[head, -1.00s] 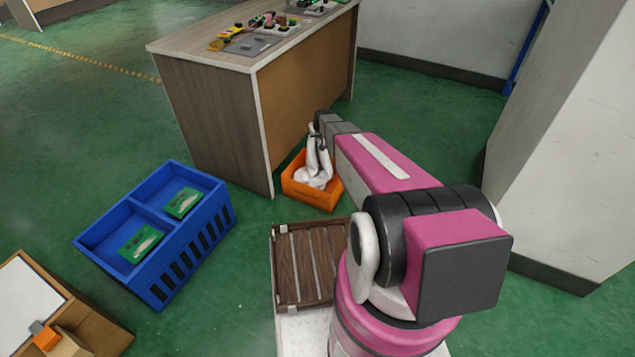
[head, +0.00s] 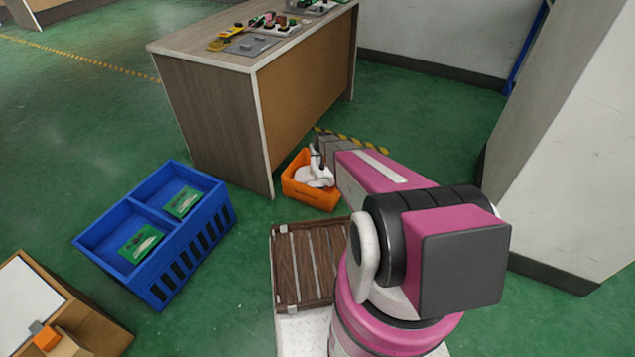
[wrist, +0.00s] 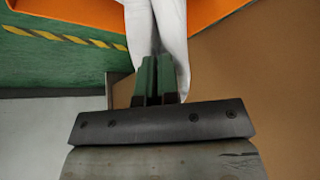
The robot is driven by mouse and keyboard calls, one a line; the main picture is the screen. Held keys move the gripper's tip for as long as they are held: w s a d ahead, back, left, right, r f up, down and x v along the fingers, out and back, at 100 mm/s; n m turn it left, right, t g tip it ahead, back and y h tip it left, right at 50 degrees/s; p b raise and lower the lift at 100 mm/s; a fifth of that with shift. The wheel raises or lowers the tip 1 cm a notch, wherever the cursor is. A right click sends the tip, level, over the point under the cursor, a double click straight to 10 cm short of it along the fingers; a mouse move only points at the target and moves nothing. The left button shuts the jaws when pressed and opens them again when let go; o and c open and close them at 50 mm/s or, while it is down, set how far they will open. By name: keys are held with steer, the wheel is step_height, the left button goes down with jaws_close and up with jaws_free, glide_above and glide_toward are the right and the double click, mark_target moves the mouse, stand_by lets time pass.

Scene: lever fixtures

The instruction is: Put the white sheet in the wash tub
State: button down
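The white sheet (head: 316,178) is bunched in an orange tub (head: 318,197) on the floor beside the cabinet. One part of it rises from the tub to my gripper (head: 316,152). In the wrist view, the green fingers of my gripper (wrist: 158,78) are close together on the white sheet (wrist: 158,32), which stretches away from them toward the orange tub (wrist: 215,10). The gripper is low, just above the tub's rim. The grip itself is partly hidden by the fingers. No label tells me whether the orange tub is the wash tub.
A wooden cabinet (head: 215,125) stands against the tub's left and back side, with small items on top. A blue two-compartment crate (head: 165,235) holding green cards is at left. A slatted wooden pallet (head: 308,262) lies in front. Green floor is open between crate and tub.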

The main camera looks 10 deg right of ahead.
jaws_free()
stand_by(0.5)
steer(key=shift+r, duration=0.1)
step_height(320, 180, up, 6)
steer(key=s+g, duration=0.1)
steer(key=g, duration=0.3)
steer(key=shift+s+d+h, duration=0.15)
steer(key=shift+s+h, duration=0.25)
